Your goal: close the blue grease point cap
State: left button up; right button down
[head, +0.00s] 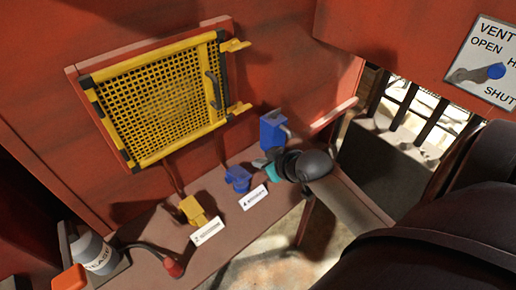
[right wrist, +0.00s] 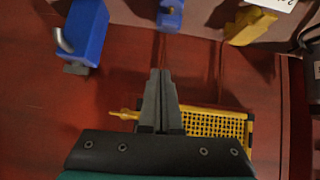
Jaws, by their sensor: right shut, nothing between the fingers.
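A small blue fitting (head: 237,179), which looks like the blue grease point, stands on the ledge behind the label marked 4 (head: 253,197). It also shows at the top of the right wrist view (right wrist: 170,16). I cannot tell whether its cap is open or shut. My right gripper (head: 260,162) is just to the right of it in the head view, apart from it. Its fingers are shut and empty; they also show in the right wrist view (right wrist: 160,74). My left gripper is out of view.
A blue box with a grey lever (head: 272,130) stands close behind my right gripper. A yellow fitting (head: 195,210) with its label is further left. A yellow mesh guard (head: 158,100) is on the red wall. A grey bottle (head: 95,252) and red-ended hose (head: 172,267) are at lower left.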

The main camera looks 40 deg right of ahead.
jog(key=b, duration=0.2)
send_over(248, 178)
jog(key=w, duration=0.1)
jog(key=f, duration=0.5)
jog(key=shift+w+f, duration=0.2)
jog(key=f, duration=0.3)
jog(key=shift+s, duration=0.4)
jog(key=shift+s+f, duration=0.25)
jog(key=shift+f, duration=0.25)
